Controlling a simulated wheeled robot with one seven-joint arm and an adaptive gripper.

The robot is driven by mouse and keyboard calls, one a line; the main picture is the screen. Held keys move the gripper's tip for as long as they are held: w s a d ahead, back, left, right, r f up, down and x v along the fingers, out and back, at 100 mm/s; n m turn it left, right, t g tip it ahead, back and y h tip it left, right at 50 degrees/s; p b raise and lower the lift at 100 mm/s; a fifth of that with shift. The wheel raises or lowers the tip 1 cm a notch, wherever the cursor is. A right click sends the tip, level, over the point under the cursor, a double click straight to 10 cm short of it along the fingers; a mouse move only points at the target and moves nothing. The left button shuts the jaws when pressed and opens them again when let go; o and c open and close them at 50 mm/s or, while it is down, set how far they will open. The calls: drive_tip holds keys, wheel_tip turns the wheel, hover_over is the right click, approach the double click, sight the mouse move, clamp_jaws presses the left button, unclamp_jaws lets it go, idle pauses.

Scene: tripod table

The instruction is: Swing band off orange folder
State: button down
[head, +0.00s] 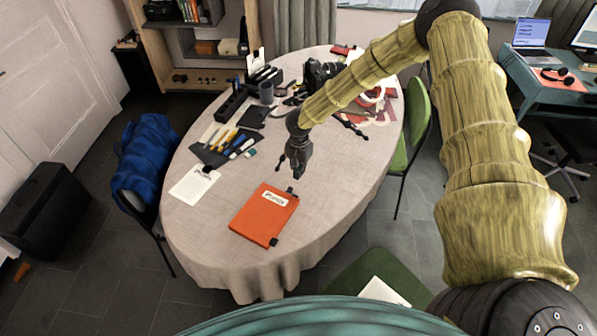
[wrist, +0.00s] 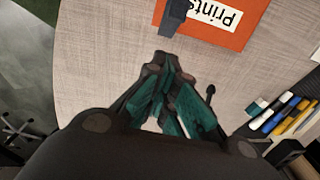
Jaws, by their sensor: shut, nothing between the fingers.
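The orange folder (head: 258,222) lies flat near the front edge of the table, with a white "Prints" label. It also shows at the top of the wrist view (wrist: 235,38). A dark band piece (wrist: 174,17) crosses the folder's edge there; small dark pieces show at its upper edge (head: 289,190) and lower right corner (head: 274,241) in the head view. I cannot tell how the band runs between them. My gripper (head: 297,174) points down just beyond the folder's upper edge. Its fingers (wrist: 166,62) are together and empty, apart from the band.
The cloth-covered table (head: 190,220) is bare around the folder. A white sheet (head: 194,186) and a dark mat with pens (head: 222,147) lie to the left. A black organizer, mug and camera (head: 320,73) stand farther back. A green chair (head: 417,110) is at the right.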

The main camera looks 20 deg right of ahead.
drive_tip(key=shift+w+d+f, duration=0.3)
drive_tip(key=shift+w+d, duration=0.1)
drive_tip(key=shift+d, duration=0.15)
drive_tip(key=shift+b, duration=0.35)
drive_tip(key=shift+w+d+f+b, duration=0.3)
drive_tip(key=shift+w+d+f, duration=0.1)
drive_tip(key=shift+d, duration=0.15)
drive_tip(key=shift+d+f, duration=0.1)
drive_tip(key=shift+f, duration=0.05)
drive_tip(key=shift+w+d+f+b, duration=0.3)
drive_tip(key=shift+d+b, duration=0.1)
drive_tip(key=shift+b, duration=0.1)
drive_tip(key=shift+d+f, duration=0.1)
drive_tip(key=shift+f, duration=0.1)
